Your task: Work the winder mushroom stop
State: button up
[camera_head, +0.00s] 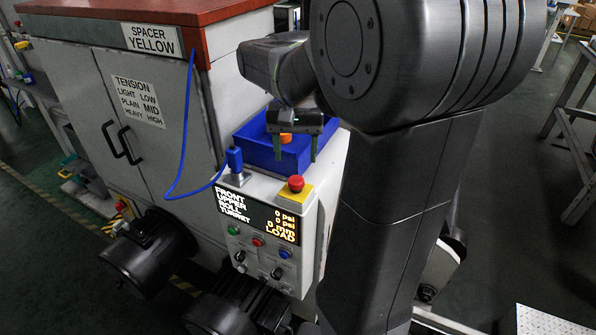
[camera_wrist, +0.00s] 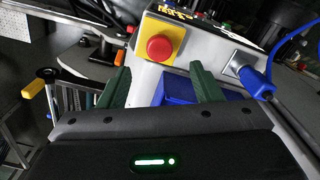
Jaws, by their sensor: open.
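The mushroom stop (camera_head: 296,183) is a red button on a yellow plate at the top right of the winder's control panel (camera_head: 262,222). In the wrist view the mushroom stop (camera_wrist: 159,48) shows ahead of my fingers, left of centre. My gripper (camera_head: 296,150) is over the blue tray behind the panel, with its green fingers pointing down. In the wrist view my gripper (camera_wrist: 163,84) is open, with its two green fingers apart and nothing between them touching. The fingers are apart from the stop.
A blue tray (camera_head: 258,150) with a small orange item stands behind the panel. A blue plug (camera_head: 235,160) with a blue cable (camera_head: 190,120) sits left of the stop. Green, red and blue buttons and black knobs lie lower on the panel. A grey cabinet (camera_head: 150,75) stands left.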

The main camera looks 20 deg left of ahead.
aim_at(296, 180)
notch_tip(296, 180, down, 7)
jog(key=shift+f, duration=0.1)
dwell(0.3)
